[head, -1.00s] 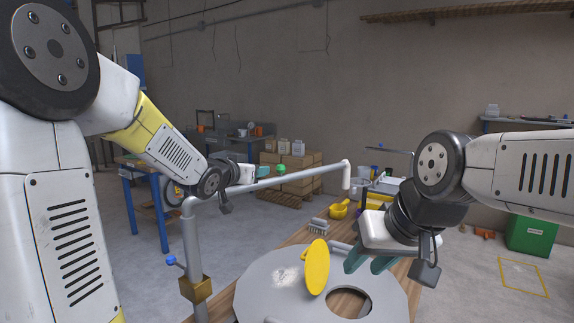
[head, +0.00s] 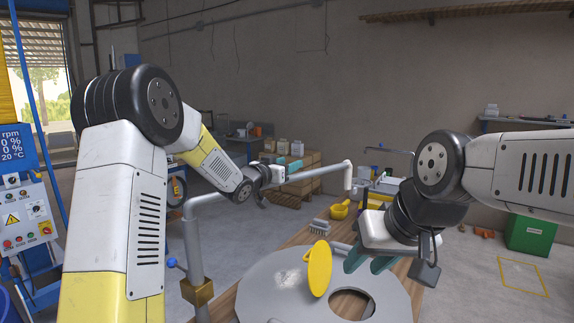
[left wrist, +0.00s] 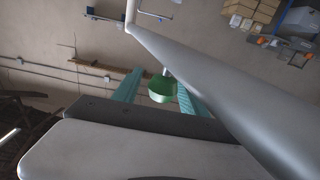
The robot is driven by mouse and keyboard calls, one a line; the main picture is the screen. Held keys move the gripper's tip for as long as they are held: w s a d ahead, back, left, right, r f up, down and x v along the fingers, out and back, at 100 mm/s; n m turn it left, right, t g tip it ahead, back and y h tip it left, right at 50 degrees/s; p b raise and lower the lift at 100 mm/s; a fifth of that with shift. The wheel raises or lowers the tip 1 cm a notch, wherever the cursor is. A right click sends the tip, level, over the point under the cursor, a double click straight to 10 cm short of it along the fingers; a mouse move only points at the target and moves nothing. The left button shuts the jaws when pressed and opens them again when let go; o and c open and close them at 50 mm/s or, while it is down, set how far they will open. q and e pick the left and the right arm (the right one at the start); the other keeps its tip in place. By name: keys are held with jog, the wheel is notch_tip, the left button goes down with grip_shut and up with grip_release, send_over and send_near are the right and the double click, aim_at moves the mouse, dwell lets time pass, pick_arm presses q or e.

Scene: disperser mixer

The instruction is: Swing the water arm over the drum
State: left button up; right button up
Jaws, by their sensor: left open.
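The water arm (head: 322,171) is a grey pipe on an upright post, reaching right to a white down-turned spout (head: 348,176). My left gripper (head: 297,164) is open beside the middle of the pipe. In the left wrist view a green knob (left wrist: 160,89) shows between the teal fingers, near their tips, with the pipe (left wrist: 205,95) crossing close by. I cannot tell whether a finger touches the knob. My right gripper (head: 368,264) is open and empty above a grey round plate (head: 255,287) with a hole. I cannot make out a drum for certain.
A yellow disc (head: 318,268) stands tilted on the plate, beside white powder. A brush (head: 319,226) and a yellow scoop (head: 340,210) lie on the wooden bench behind. A control panel (head: 25,215) stands at far left. Boxes stand behind the pipe.

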pick_arm(q)
jog(key=shift+w, duration=0.1)
grip_shut()
dwell(1.4)
